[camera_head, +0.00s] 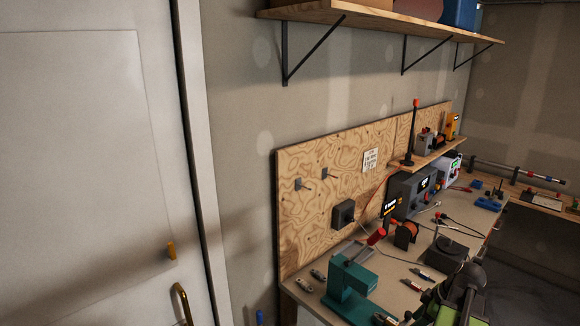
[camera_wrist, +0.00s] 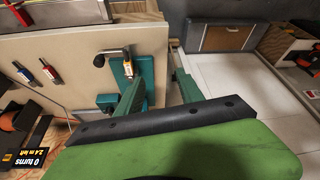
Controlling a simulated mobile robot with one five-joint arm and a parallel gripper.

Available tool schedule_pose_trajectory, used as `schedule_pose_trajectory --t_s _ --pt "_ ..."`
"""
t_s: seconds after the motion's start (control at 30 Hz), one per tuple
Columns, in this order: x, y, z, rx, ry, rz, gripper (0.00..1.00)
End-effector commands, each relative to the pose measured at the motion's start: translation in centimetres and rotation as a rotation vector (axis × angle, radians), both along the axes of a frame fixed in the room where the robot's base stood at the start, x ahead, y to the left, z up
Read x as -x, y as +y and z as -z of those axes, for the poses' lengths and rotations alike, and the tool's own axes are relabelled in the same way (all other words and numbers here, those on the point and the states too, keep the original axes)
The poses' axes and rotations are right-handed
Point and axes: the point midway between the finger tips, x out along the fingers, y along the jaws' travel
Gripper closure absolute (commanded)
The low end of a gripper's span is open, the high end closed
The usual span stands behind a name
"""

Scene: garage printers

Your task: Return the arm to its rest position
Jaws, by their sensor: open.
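My arm (camera_head: 462,292), dark with green parts, reaches over the front right part of the workbench in the head view. In the wrist view, my gripper (camera_wrist: 160,82) has two green fingers standing apart, with nothing seen between them. A black bar and broad green body fill the lower part of that view. A teal press (camera_wrist: 119,72) with a dark lever lies just beyond the left finger, partly hidden by it. The same press (camera_head: 348,288) stands at the bench's near end in the head view, left of my arm. I cannot tell whether finger and press touch.
The workbench (camera_head: 405,262) carries a dark box (camera_head: 446,251), a spool winder (camera_head: 405,234) and a grey display unit (camera_head: 408,194). A pegboard (camera_head: 335,165) stands behind. A wooden shelf (camera_head: 380,22) hangs above. A white door (camera_head: 85,160) is at left. Open floor (camera_wrist: 225,72) shows right of the bench.

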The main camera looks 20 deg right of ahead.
Motion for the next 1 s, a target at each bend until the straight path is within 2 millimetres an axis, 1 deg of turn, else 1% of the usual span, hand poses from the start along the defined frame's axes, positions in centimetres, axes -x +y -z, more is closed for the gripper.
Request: schedule_pose_trajectory --t_s 0.03,0.07,0.17,0.27,0.3,0.37,0.4,0.47,0.5,0.57,0.6,0.67,0.7,0.77,0.8,0.9,0.97,1.0 --pt "-1.8 1.5 0.9 0.000 0.000 -0.040 0.55" --pt "-2.7 2.3 1.2 0.000 0.000 -0.063 0.55" --pt "-6.3 5.9 2.3 0.004 0.005 -0.152 0.55" --pt "-10.4 11.1 4.0 0.013 0.017 -0.273 0.55" --pt "-12.1 13.8 4.9 0.018 0.025 -0.329 0.55" --pt "-14.6 18.4 6.3 0.026 0.045 -0.402 0.55" --pt "-15.9 21.5 7.2 0.029 0.063 -0.440 0.55" --pt "-17.5 26.2 8.4 0.037 0.093 -0.480 0.55" --pt "-18.3 29.1 9.2 0.042 0.114 -0.494 0.55" --pt "-19.0 33.1 10.2 0.051 0.146 -0.501 0.55" --pt "-19.3 35.4 10.8 0.058 0.168 -0.496 0.55" --pt "-19.5 38.6 11.6 0.069 0.197 -0.480 0.55" --pt "-19.5 40.5 12.1 0.077 0.216 -0.464 0.55" --pt "-19.4 43.1 12.8 0.091 0.243 -0.426 0.55" --pt "-19.2 44.7 13.3 0.100 0.261 -0.392 0.55" --pt "-18.6 47.6 14.1 0.126 0.305 -0.257 0.55" --pt "-18.3 48.1 14.2 0.135 0.326 -0.150 0.55" --pt "-18.2 47.8 14.1 0.138 0.338 -0.067 0.55"
